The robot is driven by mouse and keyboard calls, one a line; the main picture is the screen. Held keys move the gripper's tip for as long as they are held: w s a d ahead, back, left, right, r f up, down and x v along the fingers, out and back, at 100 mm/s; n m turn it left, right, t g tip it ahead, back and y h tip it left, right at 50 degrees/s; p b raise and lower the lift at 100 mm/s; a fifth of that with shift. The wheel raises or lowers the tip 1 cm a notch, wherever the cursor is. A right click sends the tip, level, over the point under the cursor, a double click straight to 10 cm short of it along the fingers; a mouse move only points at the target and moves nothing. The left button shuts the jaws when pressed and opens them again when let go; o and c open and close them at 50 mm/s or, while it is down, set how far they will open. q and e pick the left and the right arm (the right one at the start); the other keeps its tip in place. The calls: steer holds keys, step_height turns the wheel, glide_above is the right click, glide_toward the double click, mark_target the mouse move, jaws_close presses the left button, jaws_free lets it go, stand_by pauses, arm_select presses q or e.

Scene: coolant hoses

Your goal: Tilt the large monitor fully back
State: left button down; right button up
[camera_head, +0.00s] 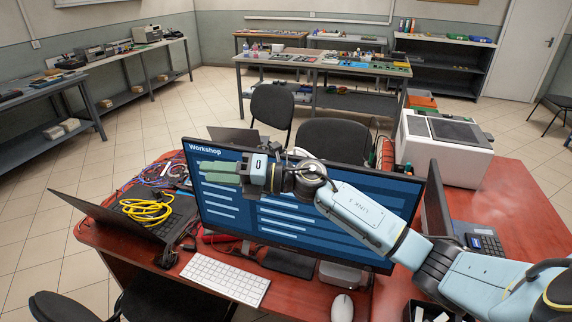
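The large monitor (300,215) stands on the red desk, its screen lit dark blue with a "Workshop" heading and pale bars. The screen looks close to upright; its exact tilt is hard to judge. My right arm reaches in from the lower right and crosses in front of the screen. My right gripper (217,172), with greenish fingers pointing left, is by the upper left part of the screen, below the top edge. I cannot tell whether it touches the screen or how far apart its fingers are. My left gripper is not in view.
A white keyboard (226,279) and mouse (342,308) lie before the monitor. An open laptop (112,222) with a coiled yellow cable (147,211) is at left. A white box-shaped machine (443,148) stands at back right, near a phone (485,243). Chairs stand behind the desk.

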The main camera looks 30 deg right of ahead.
step_height(320, 180, up, 3)
steer(key=d+n+g+h, duration=0.3)
steer(key=n+g, duration=0.2)
steer(key=n, duration=0.2)
steer(key=n+g+h+p, duration=0.1)
steer(key=n+g+h, duration=0.1)
steer(key=h, duration=0.8)
glide_toward(291, 155)
steer(key=shift+r, duration=0.15)
steer(key=shift+d, duration=0.1)
steer(key=p+x, duration=0.2)
steer(key=x, duration=1.1)
steer(key=shift+a, duration=0.2)
jaws_close()
